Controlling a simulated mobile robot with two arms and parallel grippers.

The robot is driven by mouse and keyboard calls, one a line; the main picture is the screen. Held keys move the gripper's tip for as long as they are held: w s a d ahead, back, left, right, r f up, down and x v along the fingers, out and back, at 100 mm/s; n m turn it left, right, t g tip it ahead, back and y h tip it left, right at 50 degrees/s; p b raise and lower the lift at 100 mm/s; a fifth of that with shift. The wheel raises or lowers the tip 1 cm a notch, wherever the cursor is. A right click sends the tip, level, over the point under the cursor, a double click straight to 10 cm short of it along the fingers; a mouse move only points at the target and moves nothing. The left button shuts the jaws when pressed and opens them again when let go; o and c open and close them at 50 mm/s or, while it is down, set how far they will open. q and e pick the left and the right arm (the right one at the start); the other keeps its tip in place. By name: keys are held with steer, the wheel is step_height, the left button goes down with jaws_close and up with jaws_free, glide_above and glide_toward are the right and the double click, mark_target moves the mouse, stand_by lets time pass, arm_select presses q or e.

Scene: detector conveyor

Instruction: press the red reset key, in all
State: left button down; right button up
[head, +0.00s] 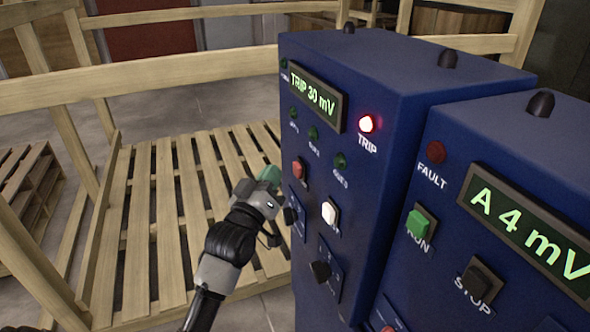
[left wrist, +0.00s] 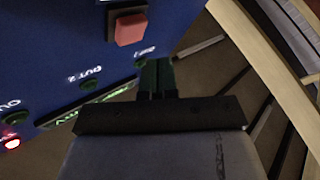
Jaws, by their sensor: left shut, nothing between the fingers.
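The red key (head: 300,169) sits on the front face of the left blue detector cabinet (head: 372,75), below the green lamps. In the left wrist view the red square key (left wrist: 130,28) stands out from the blue panel, near the top. My left gripper (head: 272,176) is shut and empty, just left of the red key in the head view. Its shut fingers (left wrist: 157,78) show below the key in the left wrist view, with a visible gap to it. My right gripper is in neither view.
The cabinet's display (head: 314,96) reads TRIP 30 mV and its TRIP lamp (head: 367,123) glows red. A white key (head: 330,212) and a black knob (head: 320,271) are lower. A second cabinet (head: 455,130) stands right. A slatted wooden pallet (head: 160,215) lies left.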

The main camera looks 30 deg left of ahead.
arm_select(q)
steer(key=shift+w+d, duration=0.45)
steer(key=shift+w, duration=0.05)
steer(key=shift+w+d+r, duration=0.1)
stand_by(1.7)
steer(key=shift+w+d+p, duration=0.15)
steer(key=shift+w+p, duration=0.05)
steer(key=shift+p, duration=0.1)
steer(key=shift+w+d, duration=0.35)
stand_by(0.9)
steer(key=shift+s+a, duration=0.1)
steer(key=shift+s+a+p, duration=0.35)
steer(key=shift+s+a, duration=0.15)
steer(key=shift+s, duration=0.1)
